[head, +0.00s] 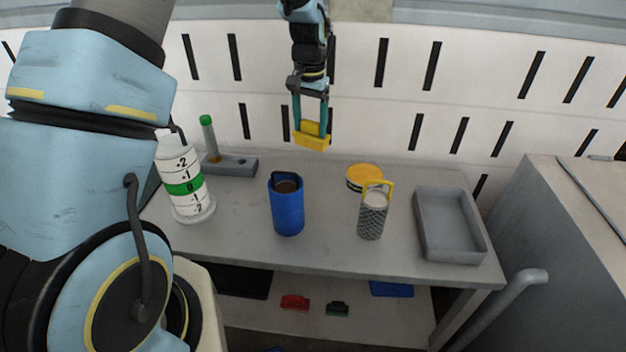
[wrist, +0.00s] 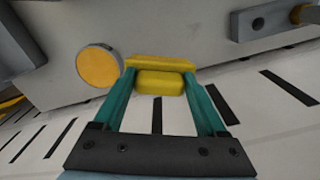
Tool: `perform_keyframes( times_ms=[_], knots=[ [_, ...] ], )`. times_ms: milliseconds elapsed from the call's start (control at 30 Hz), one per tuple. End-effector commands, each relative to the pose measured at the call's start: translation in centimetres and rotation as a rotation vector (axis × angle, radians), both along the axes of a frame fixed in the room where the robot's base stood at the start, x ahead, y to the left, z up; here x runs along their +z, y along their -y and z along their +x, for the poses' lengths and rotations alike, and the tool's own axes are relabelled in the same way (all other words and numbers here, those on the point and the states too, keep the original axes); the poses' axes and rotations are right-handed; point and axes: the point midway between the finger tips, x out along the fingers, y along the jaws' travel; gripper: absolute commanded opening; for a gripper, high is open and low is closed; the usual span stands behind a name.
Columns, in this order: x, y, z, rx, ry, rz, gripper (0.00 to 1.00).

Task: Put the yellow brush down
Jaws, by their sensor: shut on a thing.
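The yellow brush (head: 311,136) is a small block, held in the air above the back part of the grey table (head: 330,213). My gripper (head: 311,122) is shut on it, with a teal finger on each side. In the wrist view the brush (wrist: 160,80) sits between the two teal fingertips (wrist: 161,85). The brush is apart from the tabletop.
On the table stand a blue container (head: 287,209), a mesh cylinder with a yellow handle (head: 372,216), a round yellow-topped tin (head: 364,177), a grey tray (head: 449,252), a grey block with a green-tipped peg (head: 231,165) and a numbered white cylinder (head: 184,186). Bare tabletop lies between them.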

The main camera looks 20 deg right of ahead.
Motion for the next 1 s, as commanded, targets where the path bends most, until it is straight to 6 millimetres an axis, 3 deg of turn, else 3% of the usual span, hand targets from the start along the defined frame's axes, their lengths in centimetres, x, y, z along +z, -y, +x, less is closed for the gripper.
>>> perform_keyframes(
  times_ms=[300,700,1000],
  knots=[
    [-4.7,0.0,-0.1,0.000,-0.003,0.002,0.22],
    [-9.6,-0.1,0.0,0.000,-0.002,0.003,0.22],
    [-10.5,0.0,0.0,0.000,0.000,0.000,0.22]
  ],
)
